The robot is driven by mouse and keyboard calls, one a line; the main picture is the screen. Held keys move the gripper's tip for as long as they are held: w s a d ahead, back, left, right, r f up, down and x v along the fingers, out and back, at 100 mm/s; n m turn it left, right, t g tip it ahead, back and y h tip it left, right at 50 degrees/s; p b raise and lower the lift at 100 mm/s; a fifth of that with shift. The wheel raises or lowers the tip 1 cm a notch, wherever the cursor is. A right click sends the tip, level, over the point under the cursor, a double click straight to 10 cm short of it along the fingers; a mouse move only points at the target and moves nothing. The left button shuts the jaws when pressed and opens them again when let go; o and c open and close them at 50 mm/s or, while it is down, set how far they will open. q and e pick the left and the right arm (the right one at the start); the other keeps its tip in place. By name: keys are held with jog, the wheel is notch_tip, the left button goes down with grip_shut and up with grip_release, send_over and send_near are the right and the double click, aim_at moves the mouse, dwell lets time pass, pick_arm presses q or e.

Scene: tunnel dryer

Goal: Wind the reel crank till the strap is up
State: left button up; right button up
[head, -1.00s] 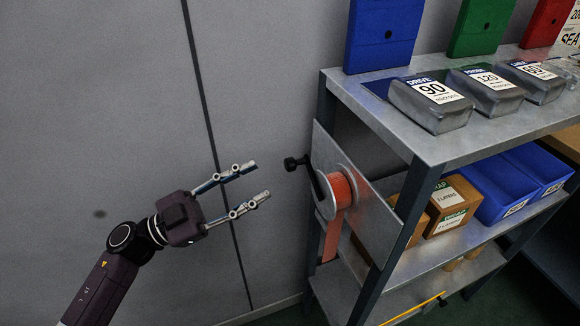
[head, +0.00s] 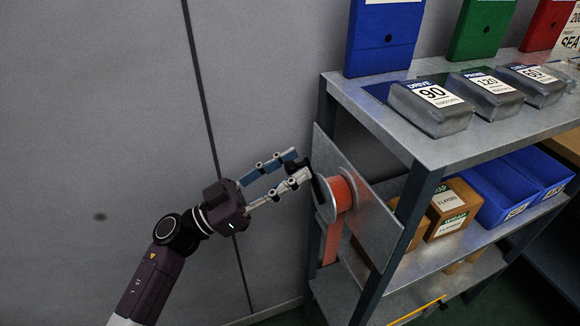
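The strap reel (head: 343,192), with orange strap wound between pale flanges, is mounted on a grey plate at the shelf's left end. An orange length of strap (head: 332,240) hangs below it. The dark crank arm (head: 322,187) reaches up and left from the hub. My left gripper (head: 299,165) is at the outer end of the crank, one finger above and one below the dark handle. The fingers look closed on the handle, which they largely hide. My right gripper is not in view.
The metal shelf (head: 455,150) holds blue, green and red boxes and several labelled grey packs on top. Brown boxes (head: 452,208) and blue bins (head: 497,193) stand below. A plain wall is at the left, with free room in front of it.

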pick_arm(q)
jog(key=shift+c, duration=0.3)
grip_shut()
jog(key=shift+r+m, duration=0.15)
jog(key=shift+m, duration=0.35)
dwell(0.5)
jog(key=shift+s+d+r+m+g, duration=0.1)
jog(key=shift+s+r+m+g, duration=0.1)
jog(key=shift+m+g, duration=0.35)
jog(key=shift+s+d+r+m+g, duration=0.1)
jog(key=shift+s+r+m+g, duration=0.1)
jog(key=shift+m+g, duration=0.3)
jog(key=m, duration=0.1)
jog(key=s+r+m+g, duration=0.1)
jog(key=m, duration=0.1)
jog(key=m+g, duration=0.1)
jog(key=m, duration=0.1)
jog(key=shift+s+d+r, duration=0.2)
jog(key=shift+s+r, duration=0.05)
jog(key=shift+s, duration=0.05)
jog(key=s+d+f+m+g+y, duration=0.1)
jog(key=s+m+y, duration=0.1)
jog(key=s+m, duration=0.3)
jog(key=s+d+f+m+g+y, duration=0.1)
jog(key=s+d+m+g+y, duration=0.1)
jog(key=m, duration=1.2)
jog(key=shift+s+f+y, duration=0.3)
jog(key=shift+s+y, duration=0.5)
jog(key=shift+s, duration=0.6)
